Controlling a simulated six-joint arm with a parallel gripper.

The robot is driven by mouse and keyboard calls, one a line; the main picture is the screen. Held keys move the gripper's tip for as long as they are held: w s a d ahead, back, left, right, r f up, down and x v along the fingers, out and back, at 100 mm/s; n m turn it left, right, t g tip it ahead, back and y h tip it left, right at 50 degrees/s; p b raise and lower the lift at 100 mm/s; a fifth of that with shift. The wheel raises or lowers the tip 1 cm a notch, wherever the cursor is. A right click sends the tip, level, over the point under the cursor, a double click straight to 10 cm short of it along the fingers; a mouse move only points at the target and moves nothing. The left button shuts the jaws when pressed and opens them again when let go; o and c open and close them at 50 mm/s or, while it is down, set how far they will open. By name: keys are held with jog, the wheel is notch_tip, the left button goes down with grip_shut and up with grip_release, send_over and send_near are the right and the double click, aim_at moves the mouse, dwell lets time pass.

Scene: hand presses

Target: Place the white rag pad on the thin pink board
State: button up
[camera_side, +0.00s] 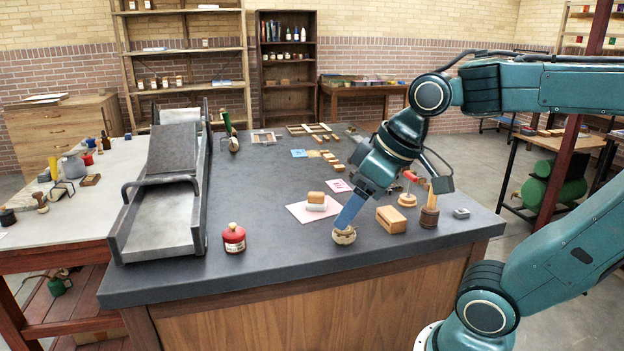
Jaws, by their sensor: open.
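A round, off-white rag pad (343,237) sits on the dark bench top near its front edge. My gripper (346,226) points down at a slant, with its tip right at the top of the pad. The fingers overlap in this view, and I cannot tell whether they touch the pad. The thin pink board (296,210) lies flat on the bench, just left of and behind the pad. A wooden block with a pale underside (316,200) is on the board. Part of the board's right side is hidden by my gripper.
A wooden block (391,219) and a dark pot with a wooden handle (429,216) stand right of my gripper. A metal press (165,215) fills the bench's left side. A smaller pink card (338,186) lies behind.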

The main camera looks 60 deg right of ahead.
jog(key=shift+m, duration=0.3)
jog(key=s, duration=0.1)
jog(key=s+f, duration=0.1)
jog(key=s, duration=0.2)
jog(key=shift+s+a+f, duration=0.2)
jog(key=shift+a+f, duration=0.05)
jog(key=shift+f, duration=0.1)
